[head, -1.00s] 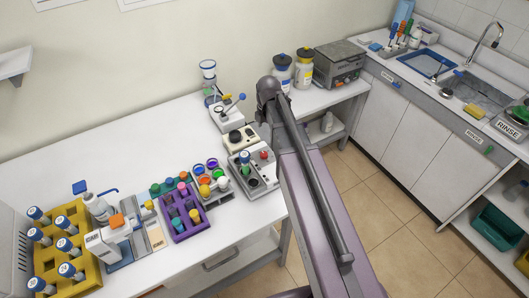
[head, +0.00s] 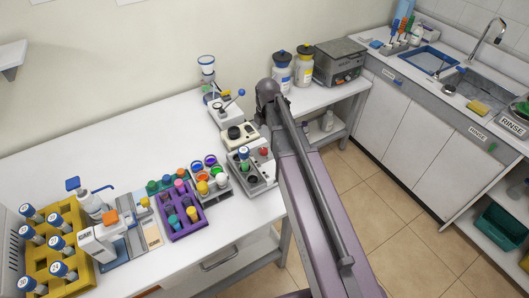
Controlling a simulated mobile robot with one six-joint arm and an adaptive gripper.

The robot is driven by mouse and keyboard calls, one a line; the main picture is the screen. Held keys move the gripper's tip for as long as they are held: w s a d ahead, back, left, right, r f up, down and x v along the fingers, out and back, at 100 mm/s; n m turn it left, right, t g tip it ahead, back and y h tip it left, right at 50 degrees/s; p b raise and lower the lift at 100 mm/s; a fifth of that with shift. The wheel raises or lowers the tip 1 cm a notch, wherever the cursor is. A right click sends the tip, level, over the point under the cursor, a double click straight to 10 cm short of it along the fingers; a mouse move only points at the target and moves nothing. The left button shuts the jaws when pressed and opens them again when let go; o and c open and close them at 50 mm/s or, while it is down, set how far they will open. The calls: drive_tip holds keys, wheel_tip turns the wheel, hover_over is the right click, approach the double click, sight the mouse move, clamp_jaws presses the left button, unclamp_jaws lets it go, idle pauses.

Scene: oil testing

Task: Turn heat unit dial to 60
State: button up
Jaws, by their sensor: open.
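Several units on the bench could be the heat unit, and I cannot tell which. A small cream box (head: 248,141) has a round black part on top. In front of it, a grey unit (head: 262,183) holds a blue-capped vial and has a red knob (head: 264,152). A dark grey metal box (head: 341,60) with small controls on its front stands at the back right. No dial number can be read. My arm rises from the bottom across the bench's right end, its elbow beside the cream box. My gripper is not visible.
A purple rack (head: 182,226) and a yellow rack (head: 75,222) of blue-capped vials stand at the left. A sink counter (head: 403,86) is on the right. The back left bench is clear.

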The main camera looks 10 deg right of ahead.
sight(264, 150)
drive_tip(key=shift+w+a+f+b, duration=0.1)
drive_tip(key=shift+w+f+b, duration=0.05)
drive_tip(key=shift+f+b, duration=2.3)
drive_tip(key=shift+w+a+f+b, duration=0.1)
drive_tip(key=shift+f+b, duration=2.15)
drive_tip(key=shift+f, duration=0.3)
clamp_jaws()
